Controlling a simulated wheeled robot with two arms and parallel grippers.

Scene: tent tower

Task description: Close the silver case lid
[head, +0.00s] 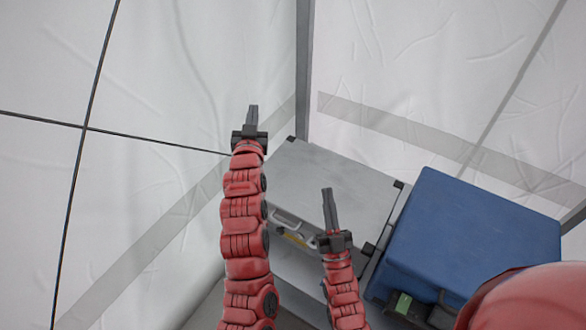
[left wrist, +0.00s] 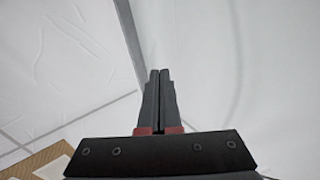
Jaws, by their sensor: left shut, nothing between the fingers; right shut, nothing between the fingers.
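The silver case (head: 335,172) stands in the corner in the head view. Its broad grey lid panel lies nearly flat, with dark corner pieces and a handle (head: 293,222) at the near edge. Small yellowish parts show just below the handle; I cannot tell whether the lid is fully down. My left gripper (head: 253,109) is shut and empty, appearing at the case's left far corner. It also shows shut in the left wrist view (left wrist: 159,74). My right gripper (head: 327,192) is shut and empty, appearing in front of the lid's middle and hiding part of it.
A blue case (head: 475,240) stands right of the silver case, close to it. White tent walls (head: 180,75) and a grey corner pole (head: 304,60) rise behind. A brown and white thing (left wrist: 40,163) shows at the lower left of the left wrist view.

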